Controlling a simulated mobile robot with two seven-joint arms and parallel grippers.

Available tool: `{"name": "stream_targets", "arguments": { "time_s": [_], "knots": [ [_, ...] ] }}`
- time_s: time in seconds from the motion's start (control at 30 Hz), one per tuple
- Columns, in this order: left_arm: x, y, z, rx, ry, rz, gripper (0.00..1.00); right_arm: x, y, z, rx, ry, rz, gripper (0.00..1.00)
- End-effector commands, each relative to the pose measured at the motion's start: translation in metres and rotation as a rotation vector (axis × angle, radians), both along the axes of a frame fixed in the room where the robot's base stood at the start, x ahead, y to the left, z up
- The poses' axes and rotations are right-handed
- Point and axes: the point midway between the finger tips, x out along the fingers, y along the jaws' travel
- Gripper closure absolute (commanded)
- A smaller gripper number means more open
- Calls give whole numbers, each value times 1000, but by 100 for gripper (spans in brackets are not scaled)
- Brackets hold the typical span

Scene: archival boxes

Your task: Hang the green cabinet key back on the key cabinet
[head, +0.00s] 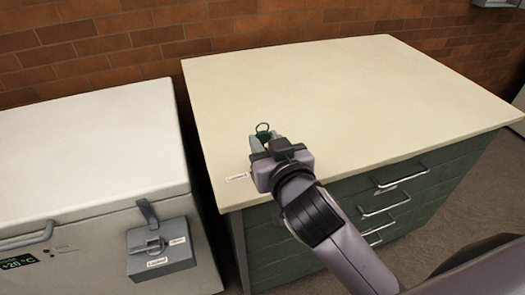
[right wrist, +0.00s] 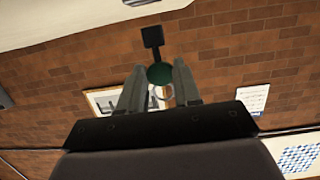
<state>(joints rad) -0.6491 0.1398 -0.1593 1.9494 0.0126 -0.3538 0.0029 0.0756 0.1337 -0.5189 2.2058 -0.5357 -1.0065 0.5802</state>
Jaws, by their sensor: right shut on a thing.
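My right gripper (head: 262,142) is shut on the green cabinet key (head: 263,133) and holds it over the front left part of the cream counter top. In the right wrist view the key's round green part (right wrist: 160,73) sits between the fingertips, with a dark square end (right wrist: 152,38) beyond it and a thin ring on the near side. Much of the key is hidden by the gripper in the head view. I cannot make out the key cabinet for certain in either view. My left gripper is not in view.
The counter (head: 330,95) is bare except for a small white label (head: 236,177); green drawers are below. A white freezer (head: 90,145) with a grey lock box (head: 161,249) stands left, across a narrow gap. A grey object (head: 497,3) is cut off on the brick wall.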

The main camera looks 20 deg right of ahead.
Motion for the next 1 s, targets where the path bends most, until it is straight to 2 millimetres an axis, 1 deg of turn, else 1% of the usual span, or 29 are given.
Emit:
{"name": "stream_targets", "arguments": {
  "time_s": [0.03, 0.17, 0.57, 1.0],
  "knots": [
    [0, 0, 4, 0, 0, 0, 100, 0, 0, 4, 1, 0, 0, 93],
    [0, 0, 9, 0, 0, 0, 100, 0, 0, 9, 1, 0, 0, 93],
    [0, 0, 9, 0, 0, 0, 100, -2, 0, 9, 0, 0, 0, 93],
    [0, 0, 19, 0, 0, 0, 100, -35, 0, 18, 0, 1, 1, 93]
  ]
}}
